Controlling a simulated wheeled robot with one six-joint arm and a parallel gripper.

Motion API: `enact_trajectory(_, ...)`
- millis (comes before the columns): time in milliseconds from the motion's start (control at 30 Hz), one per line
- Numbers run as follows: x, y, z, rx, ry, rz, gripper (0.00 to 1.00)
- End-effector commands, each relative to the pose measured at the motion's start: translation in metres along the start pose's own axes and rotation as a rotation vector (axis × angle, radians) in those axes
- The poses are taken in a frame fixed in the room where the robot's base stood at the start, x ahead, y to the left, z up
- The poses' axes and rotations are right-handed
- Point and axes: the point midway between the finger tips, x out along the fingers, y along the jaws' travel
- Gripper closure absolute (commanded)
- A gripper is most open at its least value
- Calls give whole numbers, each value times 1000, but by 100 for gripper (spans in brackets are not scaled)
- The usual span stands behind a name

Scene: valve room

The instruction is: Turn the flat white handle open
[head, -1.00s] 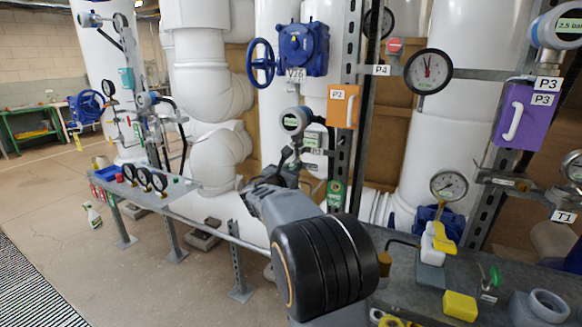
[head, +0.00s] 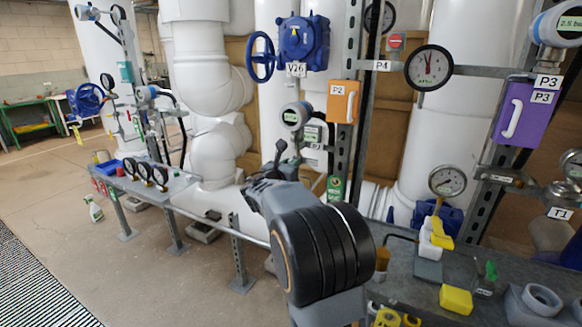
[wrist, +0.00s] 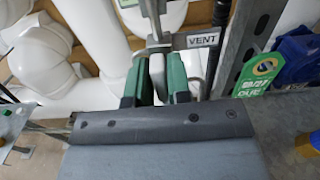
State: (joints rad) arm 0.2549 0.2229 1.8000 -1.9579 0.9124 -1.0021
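A flat white handle (wrist: 157,67) shows in the wrist view, upright below a grey tag (wrist: 200,38) lettered VENT. My gripper (wrist: 158,82) has its green-padded fingers on either side of this handle. The handle fills the narrow gap between the pads, so the fingers look closed on it. The handle's lower end is hidden by my gripper. In the head view my gripper (head: 283,158) is small and dark, reaching toward the pipework below the orange P2 box; the handle cannot be made out there.
An orange P2 box (head: 342,103), a blue V26 valve (head: 303,42) and a purple P3 box (head: 519,114) with its own white handle are nearby. A grey bench (head: 395,284) with a yellow block (head: 456,300) lies right.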

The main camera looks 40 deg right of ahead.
Motion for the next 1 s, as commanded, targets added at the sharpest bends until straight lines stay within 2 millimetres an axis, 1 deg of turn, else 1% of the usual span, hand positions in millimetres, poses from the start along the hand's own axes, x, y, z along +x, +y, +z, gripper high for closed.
enact_trajectory(33,0,0,0,1,0,0,77)
enact_trajectory(200,0,0,0,2,1,-1,62)
enact_trajectory(433,0,0,0,2,1,-1,62)
enact_trajectory(533,-6,0,0,2,1,0,62)
enact_trajectory(667,-25,1,0,3,1,2,62)
enact_trajectory(1000,-94,1,0,3,1,3,62)
